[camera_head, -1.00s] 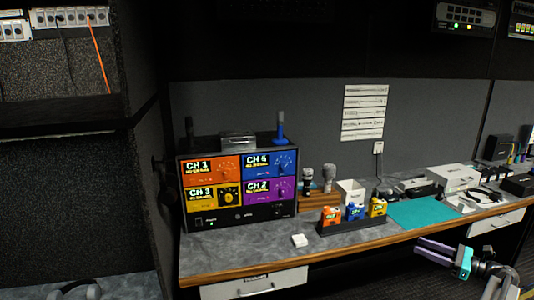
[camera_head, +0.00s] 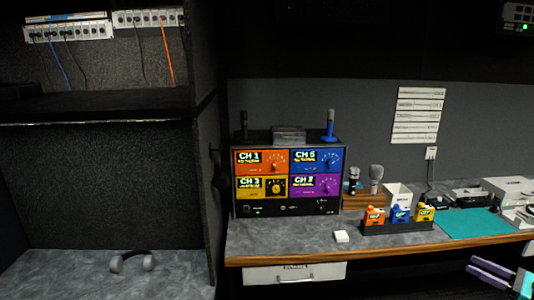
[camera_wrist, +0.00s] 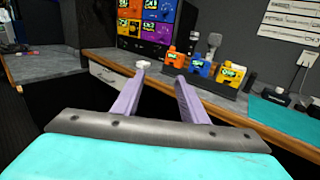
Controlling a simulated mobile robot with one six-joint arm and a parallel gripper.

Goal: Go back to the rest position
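My gripper (camera_wrist: 160,90) shows in the wrist view with its two purple fingers apart and nothing between them. In the head view my gripper (camera_head: 492,272) is at the lower right corner, in front of the desk and below its top, with part of it cut off by the frame edge. The fingers are apart from the desk (camera_head: 300,240) and everything on it.
A receiver rack (camera_head: 288,180) with coloured channel panels stands on the desk. A small white block (camera_head: 341,237) lies near the front edge. Orange, blue and yellow packs sit in a dark holder (camera_head: 398,228). Headphones (camera_head: 132,262) lie on the left counter. A teal mat (camera_head: 475,223) is at right.

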